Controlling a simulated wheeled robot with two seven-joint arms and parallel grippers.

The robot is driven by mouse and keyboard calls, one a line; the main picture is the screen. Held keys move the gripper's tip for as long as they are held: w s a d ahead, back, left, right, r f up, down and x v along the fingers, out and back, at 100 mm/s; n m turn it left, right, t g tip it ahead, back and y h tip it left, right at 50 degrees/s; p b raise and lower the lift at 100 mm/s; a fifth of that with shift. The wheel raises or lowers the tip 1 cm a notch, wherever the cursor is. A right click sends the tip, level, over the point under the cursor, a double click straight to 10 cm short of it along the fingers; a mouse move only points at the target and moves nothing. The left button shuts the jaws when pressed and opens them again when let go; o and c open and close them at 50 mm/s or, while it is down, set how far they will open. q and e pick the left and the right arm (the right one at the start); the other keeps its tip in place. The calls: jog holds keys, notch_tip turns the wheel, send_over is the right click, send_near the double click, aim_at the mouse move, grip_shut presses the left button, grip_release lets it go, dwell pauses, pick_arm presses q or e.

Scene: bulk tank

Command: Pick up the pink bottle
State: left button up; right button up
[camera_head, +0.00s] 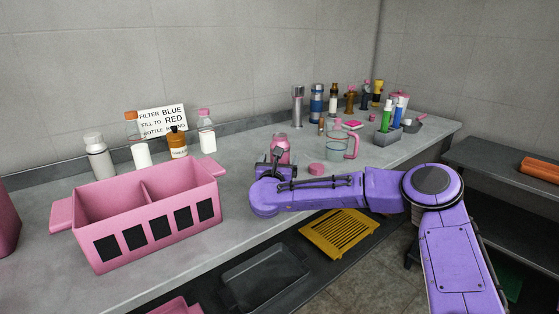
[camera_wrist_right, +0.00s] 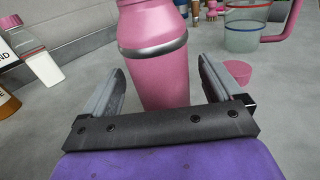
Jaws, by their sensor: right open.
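The pink bottle (camera_head: 281,148) stands upright on the grey counter, with a grey band around its shoulder. In the right wrist view the bottle (camera_wrist_right: 163,78) is in the middle, its top cut off by the frame edge. My right gripper (camera_head: 272,163) is at the bottle's near side, partly hiding its lower part. In the right wrist view the gripper (camera_wrist_right: 162,85) is open, with one finger on each side of the bottle and visible gaps between fingers and bottle. My left gripper is not in view.
A clear jug with a pink handle (camera_head: 335,146) and a pink lid (camera_head: 317,169) stand right of the bottle. A pink divided crate (camera_head: 145,226) is at the left. Several bottles stand behind it by a sign (camera_head: 163,121). The counter's front edge is close below my arm.

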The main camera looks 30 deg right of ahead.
jog(key=x, duration=0.3)
jog(key=shift+w+d, duration=0.15)
jog(key=shift+d, duration=0.05)
jog(key=c, duration=1.3)
jog(key=shift+o, duration=0.2)
jog(key=shift+r, duration=0.2)
